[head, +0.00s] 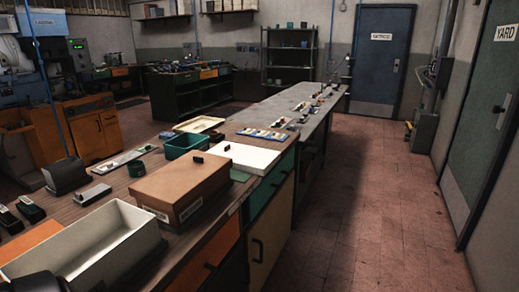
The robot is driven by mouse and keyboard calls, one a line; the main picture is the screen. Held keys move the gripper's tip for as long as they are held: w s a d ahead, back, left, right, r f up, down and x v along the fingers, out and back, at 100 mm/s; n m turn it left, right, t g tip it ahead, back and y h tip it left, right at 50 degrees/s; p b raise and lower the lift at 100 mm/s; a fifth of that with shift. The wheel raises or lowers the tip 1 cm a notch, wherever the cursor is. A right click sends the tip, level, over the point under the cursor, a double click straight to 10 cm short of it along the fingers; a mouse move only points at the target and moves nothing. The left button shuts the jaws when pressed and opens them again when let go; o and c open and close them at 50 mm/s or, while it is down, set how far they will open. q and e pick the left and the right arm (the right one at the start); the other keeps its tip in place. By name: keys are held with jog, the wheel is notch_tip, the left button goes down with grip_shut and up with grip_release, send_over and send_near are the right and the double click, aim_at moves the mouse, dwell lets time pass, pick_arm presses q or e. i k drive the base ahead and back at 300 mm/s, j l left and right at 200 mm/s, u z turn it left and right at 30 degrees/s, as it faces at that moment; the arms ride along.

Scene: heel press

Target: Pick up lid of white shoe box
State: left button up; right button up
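A white flat lid (248,158) with a small black knob lies on the bench just behind the brown box. Whether anything is under it is hard to tell. An open, empty-looking off-white box (124,254) stands at the near left of the bench with no lid on it. The brown box (172,187) beside it has a closed brown top with a black knob and a white label on its front. No gripper fingers show in the head view. A dark rounded shape at the bottom left corner is cut off, and I cannot tell what it is.
A green bin (186,146) and a shallow cream tray (199,124) stand left of and behind the lid. A blue-and-white tray (264,134) lies behind it. A grey bench (291,103) with small parts continues beyond. The red tiled floor (365,215) at right is clear.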

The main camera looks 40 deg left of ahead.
aim_at(254, 160)
jog(key=i+u, duration=0.35)
jog(key=i, duration=0.35)
jog(key=i+u, duration=0.35)
jog(key=i, duration=0.4)
